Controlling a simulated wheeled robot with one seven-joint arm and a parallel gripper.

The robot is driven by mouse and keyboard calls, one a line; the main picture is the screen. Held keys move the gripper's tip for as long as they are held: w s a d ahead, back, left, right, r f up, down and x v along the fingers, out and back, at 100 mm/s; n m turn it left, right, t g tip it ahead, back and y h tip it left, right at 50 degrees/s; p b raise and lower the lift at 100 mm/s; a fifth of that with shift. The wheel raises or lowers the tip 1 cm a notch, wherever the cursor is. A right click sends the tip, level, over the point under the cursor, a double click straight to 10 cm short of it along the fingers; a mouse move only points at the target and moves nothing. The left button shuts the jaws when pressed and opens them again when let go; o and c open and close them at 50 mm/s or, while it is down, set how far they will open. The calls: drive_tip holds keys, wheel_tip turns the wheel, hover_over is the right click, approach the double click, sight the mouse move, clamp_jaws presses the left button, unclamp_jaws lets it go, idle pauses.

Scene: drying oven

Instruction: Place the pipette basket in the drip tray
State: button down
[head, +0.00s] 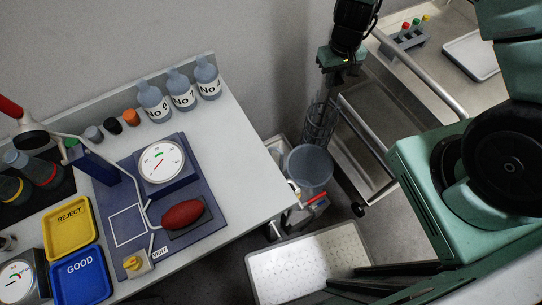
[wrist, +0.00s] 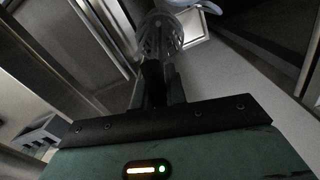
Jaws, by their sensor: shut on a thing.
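The pipette basket is a tall wire cylinder (head: 319,124). It hangs below my gripper (head: 328,84) in the head view, roughly upright, in front of the metal cart. In the wrist view my gripper (wrist: 158,88) is shut on the basket (wrist: 160,36), which shows beyond the dark fingers. A pale shallow tray (head: 474,54) lies on the cart top at the upper right. A larger white tray with a dotted floor (head: 301,267) stands low at the bottom centre. I cannot tell for sure which one is the drip tray. The basket is apart from both.
A translucent round vessel (head: 310,168) stands close below the basket, beside the bench (head: 232,117). The cart's rail (head: 420,75) runs between basket and cart top. A rack with coloured caps (head: 405,42) stands on the cart. Bottles and gauges fill the bench.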

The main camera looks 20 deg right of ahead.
drive_tip(key=shift+w+a+r, duration=0.2)
drive_tip(key=shift+w+r, duration=0.05)
drive_tip(key=w+a+f+m+b, duration=0.8)
drive_tip(key=a+f+m+b, duration=0.4)
drive_tip(key=m+b, duration=0.35)
wheel_tip(320, 180, down, 10)
drive_tip(key=shift+s+a+r, duration=0.15)
drive_tip(key=c, duration=1.4)
unclamp_jaws()
drive_tip(key=shift+c, duration=0.2)
